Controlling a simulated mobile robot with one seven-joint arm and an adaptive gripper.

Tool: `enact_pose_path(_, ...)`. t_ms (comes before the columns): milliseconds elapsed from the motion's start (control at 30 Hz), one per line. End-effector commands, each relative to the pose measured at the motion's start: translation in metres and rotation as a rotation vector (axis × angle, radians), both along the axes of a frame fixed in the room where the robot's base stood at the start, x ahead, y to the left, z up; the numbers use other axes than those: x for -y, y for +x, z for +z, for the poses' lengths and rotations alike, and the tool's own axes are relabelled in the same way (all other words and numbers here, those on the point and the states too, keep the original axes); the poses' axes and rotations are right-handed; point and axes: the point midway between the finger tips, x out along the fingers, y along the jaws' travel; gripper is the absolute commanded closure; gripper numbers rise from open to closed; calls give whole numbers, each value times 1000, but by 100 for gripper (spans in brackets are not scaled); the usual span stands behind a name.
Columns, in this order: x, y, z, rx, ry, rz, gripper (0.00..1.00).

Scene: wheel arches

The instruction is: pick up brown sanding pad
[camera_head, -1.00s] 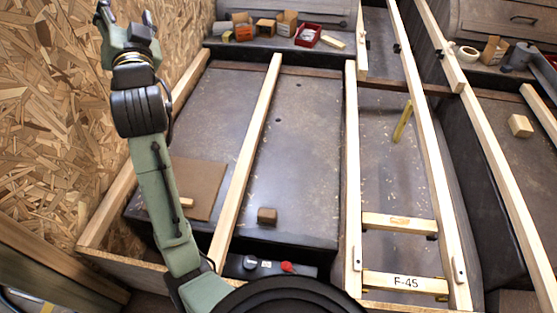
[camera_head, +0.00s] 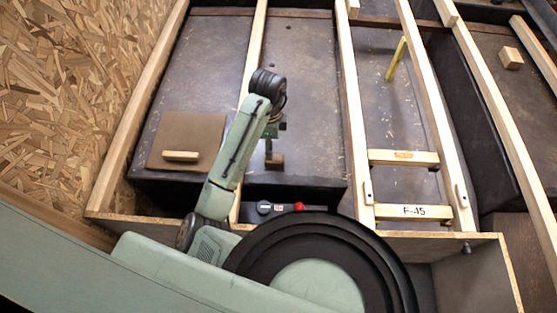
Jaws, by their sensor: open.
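The brown sanding pad (camera_head: 276,161) appears to be the small brown block on the dark wheel arch top (camera_head: 310,120), near its front edge. My gripper (camera_head: 270,147) is pointed down at it, just above or beside its left part. My arm partly hides the gripper and some of the pad. The jaws are open, with no hold on the pad visible. Whether the fingers touch the pad or straddle it is too small to tell.
A brown square board (camera_head: 205,130) with a pale wood strip (camera_head: 180,156) on it lies left. Long wooden battens (camera_head: 354,120) run away from me. A ladder-like frame has a rung marked F-45 (camera_head: 414,211). A chipboard wall (camera_head: 70,90) stands at left.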

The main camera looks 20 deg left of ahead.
Motion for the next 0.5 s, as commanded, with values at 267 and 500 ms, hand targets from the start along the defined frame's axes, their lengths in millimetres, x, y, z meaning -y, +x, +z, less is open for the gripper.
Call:
enact_pose_path(267, 1, 0, -42, 0, 0, 2, 44)
enact_pose_path(500, 5, 3, -60, 0, 1, 1, 44)
